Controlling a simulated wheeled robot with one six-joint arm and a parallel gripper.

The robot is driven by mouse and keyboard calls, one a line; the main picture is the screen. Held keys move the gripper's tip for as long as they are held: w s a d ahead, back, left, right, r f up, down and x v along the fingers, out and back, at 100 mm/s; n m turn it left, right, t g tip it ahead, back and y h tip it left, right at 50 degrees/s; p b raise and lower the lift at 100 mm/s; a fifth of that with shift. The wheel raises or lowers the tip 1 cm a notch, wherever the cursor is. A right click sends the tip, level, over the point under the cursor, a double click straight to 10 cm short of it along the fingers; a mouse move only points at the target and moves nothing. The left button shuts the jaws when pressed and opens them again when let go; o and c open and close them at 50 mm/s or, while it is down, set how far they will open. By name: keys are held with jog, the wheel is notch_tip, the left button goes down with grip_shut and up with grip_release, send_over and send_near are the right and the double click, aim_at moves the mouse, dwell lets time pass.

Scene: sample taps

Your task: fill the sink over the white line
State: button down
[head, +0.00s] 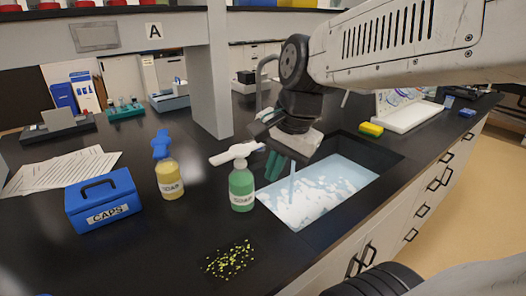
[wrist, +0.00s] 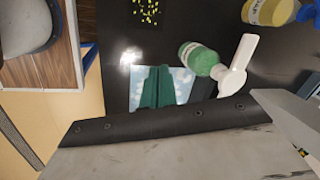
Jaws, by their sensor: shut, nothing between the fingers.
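The sink (head: 372,148) is a dark basin set into the black counter. Pale blue water (head: 350,178) with white foam lies in it. A thin pale blue stream comes down into the water beside my fingers. The grey tap (head: 262,75) rises behind my arm, and its handle cannot be made out. I cannot make out a white line. My gripper (head: 277,166) is above the sink's left part, its green fingers together and empty. The fingers also show in the wrist view (wrist: 157,88), in front of the foamy water.
A green soap bottle (head: 242,190) with a white pump stands close left of the sink. A yellow soap bottle (head: 170,180), a blue caps box (head: 104,205) and papers are further left. A yellow sponge (head: 371,129) lies behind the sink. Yellow-green bits (head: 230,260) lie on the front counter.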

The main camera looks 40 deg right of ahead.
jog(key=w+d+m+t, duration=0.2)
jog(key=w+d+m, duration=0.4)
jog(key=m, duration=0.6)
jog(key=w+d+m+t, duration=0.1)
jog(key=w+d+m, duration=0.5)
jog(key=d+m, duration=0.4)
jog(key=shift+w+d+m+t+h, duration=0.15)
jog(key=shift+w+m+t+h, duration=0.2)
jog(key=shift+m, duration=0.65)
jog(key=shift+r, duration=0.1)
jog(key=x, duration=2)
jog(key=shift+w+d+r, duration=0.1)
jog(key=shift+w+r, duration=0.5)
jog(key=shift+r, duration=0.2)
jog(key=shift+w+d+r, duration=0.1)
jog(key=shift+w+r, duration=0.5)
jog(key=shift+r, duration=0.15)
jog(key=shift+d, duration=0.1)
